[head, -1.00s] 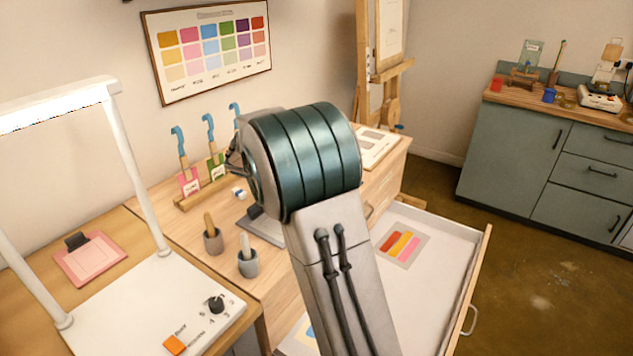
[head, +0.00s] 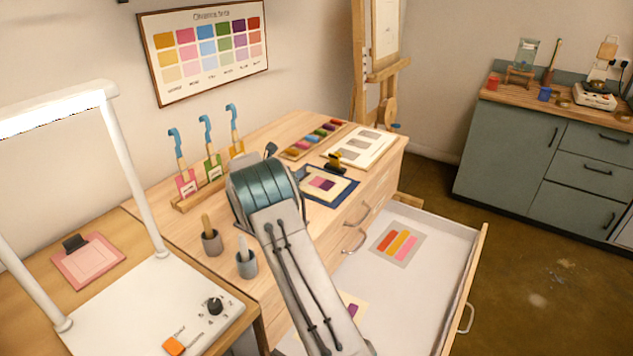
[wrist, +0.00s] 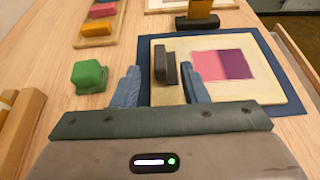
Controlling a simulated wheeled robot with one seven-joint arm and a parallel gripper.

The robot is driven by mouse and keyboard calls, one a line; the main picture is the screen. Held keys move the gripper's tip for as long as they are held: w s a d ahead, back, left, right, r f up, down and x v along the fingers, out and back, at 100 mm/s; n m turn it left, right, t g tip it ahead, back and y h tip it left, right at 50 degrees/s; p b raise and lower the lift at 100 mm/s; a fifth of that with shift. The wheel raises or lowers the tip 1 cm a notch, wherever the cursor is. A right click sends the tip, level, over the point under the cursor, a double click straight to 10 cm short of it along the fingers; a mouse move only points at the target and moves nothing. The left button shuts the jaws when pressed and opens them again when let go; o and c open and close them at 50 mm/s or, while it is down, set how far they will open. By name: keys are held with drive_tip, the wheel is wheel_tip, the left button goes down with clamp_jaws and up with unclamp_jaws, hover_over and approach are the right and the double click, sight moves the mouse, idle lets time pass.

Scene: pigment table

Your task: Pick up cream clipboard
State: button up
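The cream clipboard (head: 337,187) bears pink and purple swatches and lies flat on a dark blue mat (head: 316,202) on the wooden drawer unit. In the wrist view the clipboard (wrist: 270,86) fills the right middle, with its dark upright clip (wrist: 170,66) at its left edge. My gripper (wrist: 160,74) is open, its two blue-grey fingers on either side of the clip with small gaps showing. Whether the fingers are level with the clip is hard to tell. In the head view my arm hides most of the gripper.
A green block (wrist: 89,77) sits left of the fingers. A black piece with an ochre block (head: 335,161) stands just behind the clipboard. A pigment tray (head: 296,153), a scraper rack (head: 212,188) and two grey cups are nearby. An open drawer (head: 440,233) juts out in front.

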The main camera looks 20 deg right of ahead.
sight(300, 169)
drive_tip(key=shift+p+x, duration=0.7)
drive_tip(key=shift+x, duration=2.3)
clamp_jaws()
